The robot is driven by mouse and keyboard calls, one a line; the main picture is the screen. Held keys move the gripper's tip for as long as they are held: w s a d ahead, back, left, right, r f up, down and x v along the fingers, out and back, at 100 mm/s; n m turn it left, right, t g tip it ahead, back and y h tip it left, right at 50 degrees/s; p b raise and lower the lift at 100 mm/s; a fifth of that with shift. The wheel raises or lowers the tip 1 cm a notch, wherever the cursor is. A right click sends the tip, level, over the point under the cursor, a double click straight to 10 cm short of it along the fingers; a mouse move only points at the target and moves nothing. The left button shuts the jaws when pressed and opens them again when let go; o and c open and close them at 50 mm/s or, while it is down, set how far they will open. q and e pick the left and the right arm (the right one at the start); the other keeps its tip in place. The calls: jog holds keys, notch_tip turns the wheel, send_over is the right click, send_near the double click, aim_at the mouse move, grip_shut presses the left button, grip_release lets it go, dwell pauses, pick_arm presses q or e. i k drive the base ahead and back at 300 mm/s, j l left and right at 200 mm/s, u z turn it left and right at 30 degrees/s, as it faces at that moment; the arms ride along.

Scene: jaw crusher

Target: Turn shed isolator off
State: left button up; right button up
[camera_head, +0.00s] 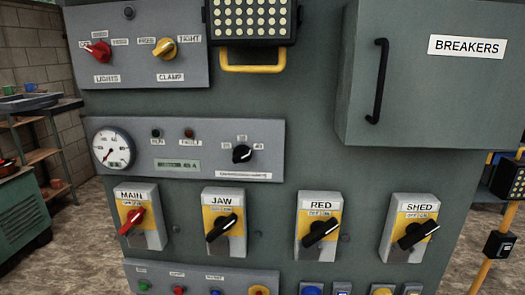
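The SHED isolator (396,222) is at the right end of a row of isolators on the grey-green cabinet. It has a grey body, a yellow plate and a small label that seems to read OFF and ON. Its black handle (418,235) is tilted, running from lower left up to the right, with a pale line at the upper right end. Neither of my grippers shows in the view, and nothing touches the handle.
The RED (304,226), JAW (209,222) and MAIN (150,238) isolators stand left of SHED. Above SHED is the BREAKERS door (430,90) with a black handle (378,80). A yellow post (492,262) with boxes stands at the right. Shelves (40,155) stand at the left.

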aim_at(416, 232)
jog(key=z, duration=1.25)
